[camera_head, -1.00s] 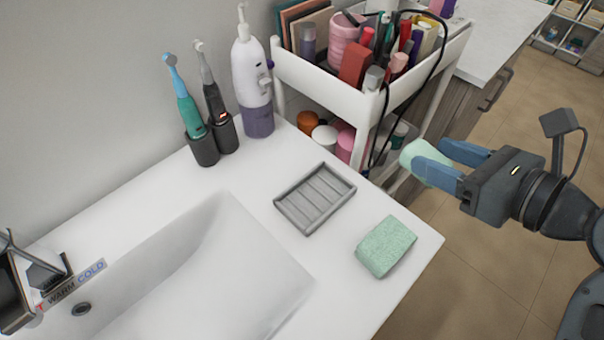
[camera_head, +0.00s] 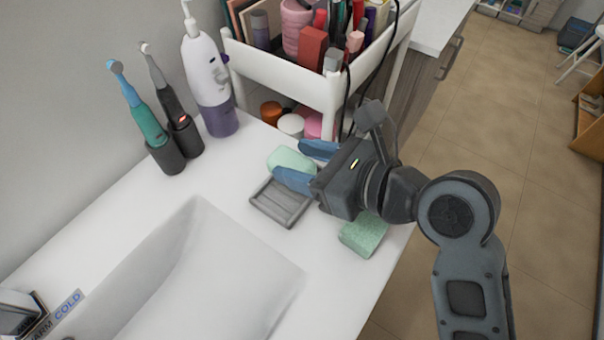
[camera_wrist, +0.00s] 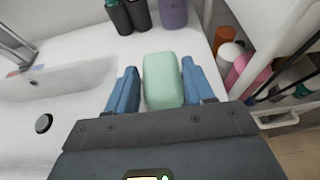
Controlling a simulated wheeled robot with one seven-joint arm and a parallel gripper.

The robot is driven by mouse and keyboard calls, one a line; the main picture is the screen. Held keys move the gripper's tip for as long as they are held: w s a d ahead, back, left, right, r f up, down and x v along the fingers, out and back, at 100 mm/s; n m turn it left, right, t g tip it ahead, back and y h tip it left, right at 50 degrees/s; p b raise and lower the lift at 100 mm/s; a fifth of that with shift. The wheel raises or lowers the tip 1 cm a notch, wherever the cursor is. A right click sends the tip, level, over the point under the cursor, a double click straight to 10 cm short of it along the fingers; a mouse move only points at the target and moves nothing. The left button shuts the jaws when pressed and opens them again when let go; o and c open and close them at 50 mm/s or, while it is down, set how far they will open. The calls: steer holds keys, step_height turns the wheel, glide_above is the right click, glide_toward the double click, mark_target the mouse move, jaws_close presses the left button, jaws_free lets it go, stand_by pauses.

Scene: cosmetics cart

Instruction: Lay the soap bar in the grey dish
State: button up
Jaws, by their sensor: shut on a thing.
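The pale green soap bar (camera_head: 292,158) is between the blue fingers of my gripper (camera_head: 306,166), which is shut on it. In the wrist view the soap bar (camera_wrist: 162,80) sits between both fingertips, its far end sticking out past them. The grey dish (camera_head: 264,209) is a ribbed rectangular tray on the white counter. The soap is at the dish's far side in the head view, seemingly above the counter; its exact height I cannot tell. My gripper hides the dish's right part, and the dish does not show in the wrist view.
A green sponge (camera_head: 362,236) lies right of the dish, partly behind my arm. The sink (camera_head: 200,275) is to the left. Toothbrushes in dark holders (camera_head: 166,155) and a white-purple bottle (camera_head: 208,85) stand at the back. A loaded white cart (camera_head: 290,78) stands behind the counter.

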step_height(320, 180, down, 4)
steer(key=shift+r, duration=0.2)
steer(key=shift+f, duration=0.3)
jaws_close()
steer(key=o, duration=1.2)
jaws_free()
steer(key=v, duration=1.2)
steer(key=shift+r, duration=0.15)
